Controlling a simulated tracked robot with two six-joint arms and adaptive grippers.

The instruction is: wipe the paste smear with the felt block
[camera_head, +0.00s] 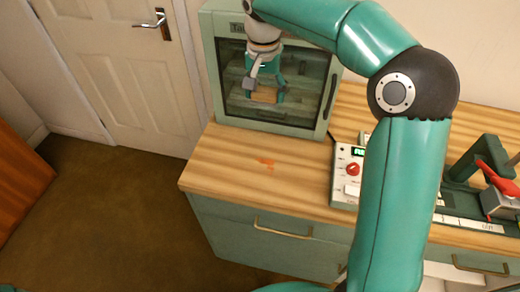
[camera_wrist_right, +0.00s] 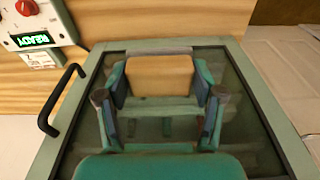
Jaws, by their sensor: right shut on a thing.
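The orange paste smear (camera_head: 266,164) lies on the wooden tabletop (camera_head: 225,160), left of the middle of the head view, in front of a glass-doored cabinet. My right gripper (camera_head: 265,92) is shut on the tan felt block (camera_head: 264,96) and holds it up in front of the cabinet's glass door, behind the smear. In the right wrist view the felt block (camera_wrist_right: 160,75) sits between the two fingers of the right gripper (camera_wrist_right: 160,90), with the cabinet behind it. My left gripper is not in view.
The pale green cabinet (camera_head: 212,75) stands at the back left of the table. A control box (camera_head: 342,192) with a red knob and a lit display stands right of the smear. A red-handled device (camera_head: 496,178) is at the far right. The wood around the smear is clear.

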